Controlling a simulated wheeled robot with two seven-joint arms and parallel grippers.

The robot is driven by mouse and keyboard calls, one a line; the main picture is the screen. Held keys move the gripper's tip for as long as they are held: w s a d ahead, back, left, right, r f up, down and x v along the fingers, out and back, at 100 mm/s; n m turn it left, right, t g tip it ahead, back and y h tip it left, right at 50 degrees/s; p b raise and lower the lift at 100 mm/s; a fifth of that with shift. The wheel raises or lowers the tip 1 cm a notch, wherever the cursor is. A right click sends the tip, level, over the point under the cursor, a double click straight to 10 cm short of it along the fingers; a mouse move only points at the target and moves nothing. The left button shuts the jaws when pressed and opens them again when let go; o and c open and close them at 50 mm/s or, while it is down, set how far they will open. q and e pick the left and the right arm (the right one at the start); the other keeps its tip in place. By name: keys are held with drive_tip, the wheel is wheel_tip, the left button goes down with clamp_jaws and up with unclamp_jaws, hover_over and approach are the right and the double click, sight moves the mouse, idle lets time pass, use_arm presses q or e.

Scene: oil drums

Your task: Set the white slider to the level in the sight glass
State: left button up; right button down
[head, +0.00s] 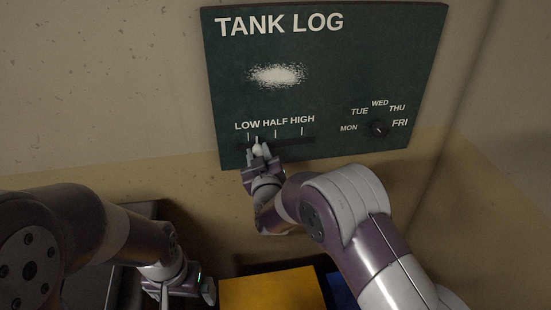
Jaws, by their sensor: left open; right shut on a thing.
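The dark green TANK LOG board (335,95) hangs on the wall, with LOW, HALF and HIGH marks above a dark slot (300,142). The white slider (258,149) sits at the left part of the slot, a little right of the LOW tick and left of the HALF tick. My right gripper (258,158) is at the slot, shut on the slider and partly covering it. My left gripper (180,290) is low in the view, open, away from the board. I cannot make out a sight glass in this view.
A day dial (379,128) with MON to FRI labels is on the board's right side. A white smudge (277,75) marks the board above the scale. A yellow surface (272,290) and a blue thing (341,291) lie below, near my arms.

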drive_tip(key=shift+s+a, duration=0.2)
drive_tip(key=shift+a, duration=0.95)
drive_tip(key=shift+d, duration=0.1)
drive_tip(key=c, duration=0.8)
unclamp_jaws()
drive_tip(key=shift+s, duration=0.1)
drive_tip(key=s+b, duration=0.1)
drive_tip(key=s, duration=0.3)
drive_tip(key=s+d+b, duration=0.1)
drive_tip(key=s, duration=0.3)
drive_tip(key=s+d+b, duration=0.1)
drive_tip(key=s+b, duration=0.1)
drive_tip(key=s, duration=0.2)
drive_tip(key=shift+s+d, duration=0.2)
drive_tip(key=shift+d, duration=0.05)
